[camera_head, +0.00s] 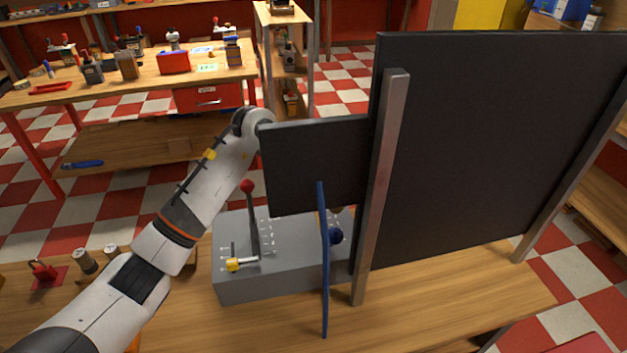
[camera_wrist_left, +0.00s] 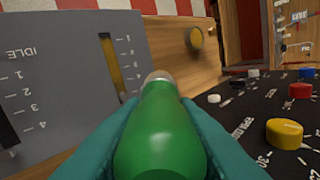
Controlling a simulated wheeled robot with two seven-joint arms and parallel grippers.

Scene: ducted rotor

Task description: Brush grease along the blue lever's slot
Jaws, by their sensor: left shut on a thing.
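The grey lever box (camera_head: 285,283) stands on the wooden bench, with a red-knobbed lever (camera_head: 249,200) and a yellow-knobbed lever (camera_head: 236,264). In the left wrist view, my left gripper's teal fingers (camera_wrist_left: 158,130) are shut on a green handle (camera_wrist_left: 160,135) with a metal collar. A numbered slot (camera_wrist_left: 112,68) with a yellowish inside lies just beyond, up and left.
A large black panel (camera_head: 490,140) on metal posts (camera_head: 380,190) blocks the right side; a smaller black panel (camera_head: 300,165) overhangs the box. The wrist view shows a black surface with coloured knobs (camera_wrist_left: 284,133) close on the right. Bare bench (camera_head: 440,300) lies in front.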

